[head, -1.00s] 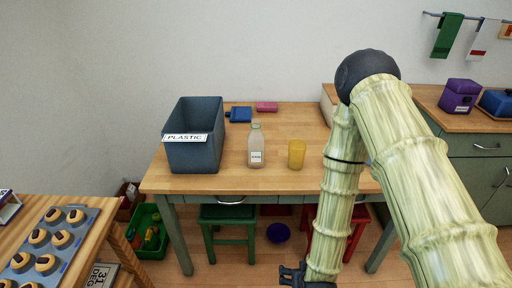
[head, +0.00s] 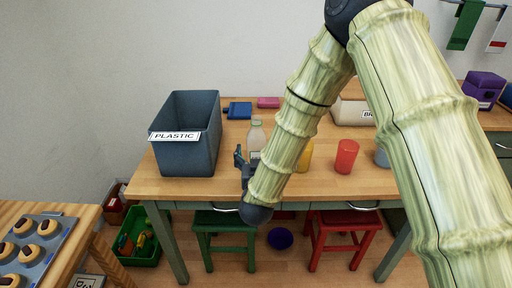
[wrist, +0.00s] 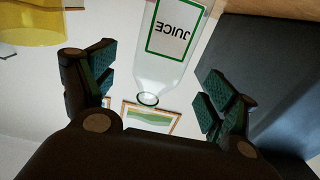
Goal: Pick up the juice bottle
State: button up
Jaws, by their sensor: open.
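The juice bottle (head: 256,134) is a clear bottle standing upright on the wooden table, partly hidden by my arm in the head view. In the wrist view the bottle (wrist: 172,68) appears upside down, with its green-framed JUICE label facing me. My gripper (head: 241,160) is at the table's front side, near the bottle, partly hidden by my own arm. In the wrist view my gripper (wrist: 155,90) is open, with one finger on each side of the bottle's neck region in the picture; neither appears to touch it.
A grey PLASTIC bin (head: 184,150) stands left of the bottle. A yellow cup (head: 305,157), a red cup (head: 346,156) and a blue cup (head: 382,156) stand to the right. Blue (head: 238,110) and pink (head: 268,102) items lie behind. Stools stand under the table.

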aim_at(257, 140)
jog(key=shift+w+r+p, duration=0.1)
jog(key=shift+w+p, duration=0.3)
jog(key=shift+w, duration=2.9)
jog(key=c, duration=1.2)
